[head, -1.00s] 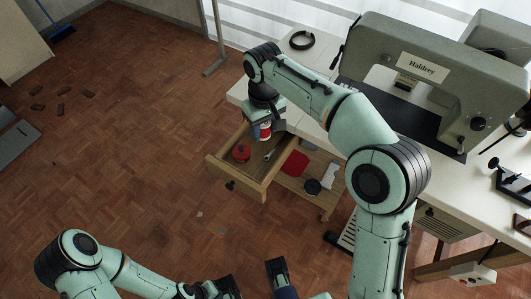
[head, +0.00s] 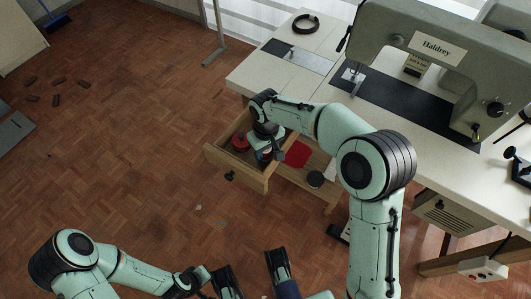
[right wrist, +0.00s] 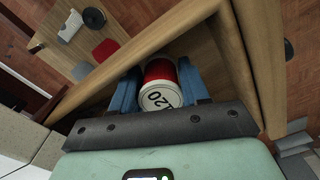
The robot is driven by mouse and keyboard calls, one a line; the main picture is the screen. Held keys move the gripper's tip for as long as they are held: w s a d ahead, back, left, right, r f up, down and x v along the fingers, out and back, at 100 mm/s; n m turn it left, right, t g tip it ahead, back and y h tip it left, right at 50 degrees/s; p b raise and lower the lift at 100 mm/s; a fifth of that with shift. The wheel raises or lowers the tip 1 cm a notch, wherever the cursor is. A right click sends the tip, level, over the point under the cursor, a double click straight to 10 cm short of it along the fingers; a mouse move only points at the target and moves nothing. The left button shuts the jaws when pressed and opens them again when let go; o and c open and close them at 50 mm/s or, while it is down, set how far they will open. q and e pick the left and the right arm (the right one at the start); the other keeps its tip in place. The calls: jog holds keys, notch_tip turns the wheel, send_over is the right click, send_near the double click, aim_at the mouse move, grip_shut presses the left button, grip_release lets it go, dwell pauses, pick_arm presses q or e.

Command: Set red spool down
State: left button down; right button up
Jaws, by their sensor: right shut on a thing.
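The red spool (right wrist: 160,70) is a small red cylinder with a white end marked with dark figures. In the right wrist view it sits between the blue fingers of my right gripper (right wrist: 158,88), which is shut on it. In the head view my right gripper (head: 267,153) points down inside the open wooden drawer (head: 237,171) and mostly hides the spool. I cannot tell whether the spool touches the drawer floor. My left gripper (head: 252,274) is open and empty at the bottom of the head view, away from the drawer.
A lower shelf holds a red patch (head: 298,154) and a dark round thing (head: 315,179). The white table (head: 260,72) and grey sewing machine (head: 425,50) stand behind and right.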

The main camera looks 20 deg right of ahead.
pick_arm(q)
jog(key=shift+w+a+f, duration=0.1)
jog(key=shift+w+f, duration=0.05)
jog(key=shift+w, duration=0.1)
pick_arm(e)
jog(key=shift+f, duration=0.55)
jog(key=shift+f, duration=0.2)
jog(key=o, duration=0.8)
jog(key=shift+c, duration=0.2)
pick_arm(q)
jog(key=s+d+r+g+p, duration=0.1)
jog(key=s+d+r+p, duration=0.1)
jog(key=s+r, duration=0.1)
jog(key=shift+s+r+h+p, duration=0.3)
jog(key=shift+s+p, duration=0.1)
jog(key=shift+s, duration=0.4)
pick_arm(e)
notch_tip(320, 180, up, 12)
jog(key=shift+r, duration=0.25)
